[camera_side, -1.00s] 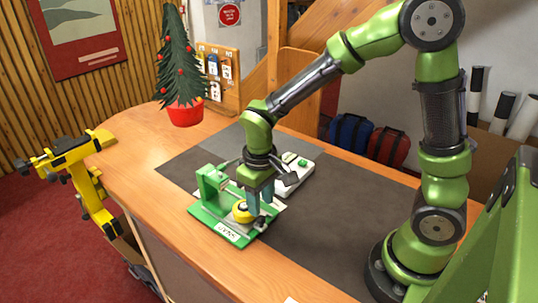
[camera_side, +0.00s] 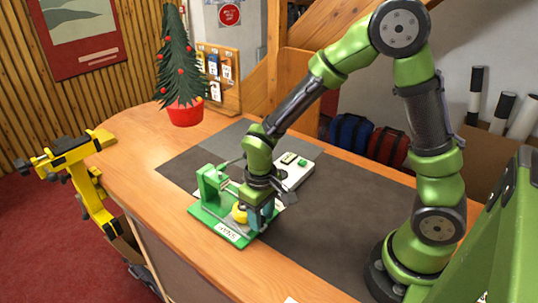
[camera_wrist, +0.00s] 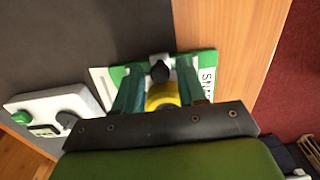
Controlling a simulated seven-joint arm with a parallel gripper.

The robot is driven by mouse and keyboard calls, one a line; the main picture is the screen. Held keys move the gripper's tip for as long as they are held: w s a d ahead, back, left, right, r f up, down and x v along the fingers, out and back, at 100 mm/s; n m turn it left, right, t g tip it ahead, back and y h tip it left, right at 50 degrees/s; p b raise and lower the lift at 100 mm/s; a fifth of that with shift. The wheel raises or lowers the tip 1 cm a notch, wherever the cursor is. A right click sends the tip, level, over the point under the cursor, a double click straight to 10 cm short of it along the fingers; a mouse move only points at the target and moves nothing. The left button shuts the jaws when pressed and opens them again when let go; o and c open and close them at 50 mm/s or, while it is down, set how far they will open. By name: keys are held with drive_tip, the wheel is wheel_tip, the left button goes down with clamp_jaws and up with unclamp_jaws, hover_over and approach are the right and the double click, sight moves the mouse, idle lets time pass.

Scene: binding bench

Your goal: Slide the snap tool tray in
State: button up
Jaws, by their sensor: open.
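The snap tool (camera_side: 209,190) is a green press with a base plate labelled SNAP, standing on the bench. A yellow round part (camera_side: 239,213) sits on it, partly hidden by my gripper. In the wrist view the yellow part (camera_wrist: 163,96) shows between my fingers, with a dark knob (camera_wrist: 160,71) beyond it. I cannot clearly make out the tray itself. My gripper (camera_side: 261,222) is low over the tool's front end, with its teal fingers open. In the wrist view my fingers (camera_wrist: 160,80) stand on either side of the knob; contact cannot be told.
A white device with a green button (camera_side: 297,170) lies just behind the tool on the dark mat (camera_side: 330,205). A yellow clamp-like stand (camera_side: 75,165) is at the left bench edge. A small tree in a red pot (camera_side: 185,112) stands at the back. The mat's right side is clear.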

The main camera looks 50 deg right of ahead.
drive_tip(key=c, duration=0.6)
drive_tip(key=shift+w, duration=2.55)
drive_tip(key=o, duration=0.5)
